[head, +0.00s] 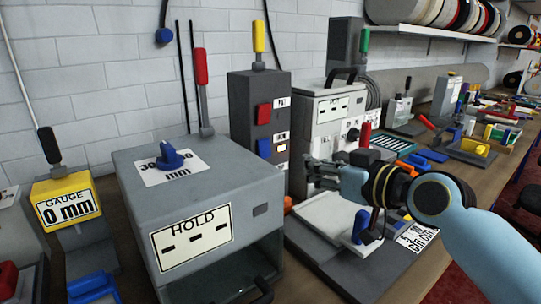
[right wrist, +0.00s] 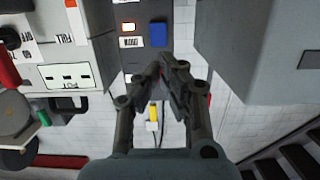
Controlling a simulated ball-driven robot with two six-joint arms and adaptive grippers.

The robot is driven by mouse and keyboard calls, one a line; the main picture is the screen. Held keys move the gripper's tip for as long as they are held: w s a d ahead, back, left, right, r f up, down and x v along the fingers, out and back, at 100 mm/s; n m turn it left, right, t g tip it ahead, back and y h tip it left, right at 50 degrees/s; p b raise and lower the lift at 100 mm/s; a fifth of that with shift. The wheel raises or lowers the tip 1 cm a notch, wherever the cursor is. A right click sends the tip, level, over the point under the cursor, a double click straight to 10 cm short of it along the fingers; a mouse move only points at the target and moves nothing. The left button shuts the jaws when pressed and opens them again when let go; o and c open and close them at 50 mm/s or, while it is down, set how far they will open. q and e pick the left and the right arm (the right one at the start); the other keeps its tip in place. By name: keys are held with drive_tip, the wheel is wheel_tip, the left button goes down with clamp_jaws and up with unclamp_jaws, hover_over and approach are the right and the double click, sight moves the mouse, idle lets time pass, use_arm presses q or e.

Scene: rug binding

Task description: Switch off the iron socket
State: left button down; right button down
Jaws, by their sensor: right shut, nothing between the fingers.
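A tall dark grey box (head: 258,90) stands against the wall in the head view, with a red switch (head: 264,113) above a blue switch (head: 264,147). Small labels beside them are too small to read, so I cannot tell which is the iron socket's. The red switch is not clearly visible there. My right gripper (head: 312,172) is shut and empty in front of the box; its fingers (right wrist: 160,72) cover part of it. My left gripper is out of view.
A grey machine marked HOLD (head: 190,190) stands left of the box. A light grey machine (head: 325,112) stands right of it. A white-topped device with a blue lever (head: 360,228) lies below my right arm. The bench behind is crowded.

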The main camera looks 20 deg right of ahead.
sight(264, 154)
drive_tip(key=p+x, duration=0.1)
drive_tip(key=x, duration=1.2)
drive_tip(key=shift+w+a+f, duration=0.1)
drive_tip(key=shift+w+a, duration=0.05)
drive_tip(key=shift+w, duration=0.2)
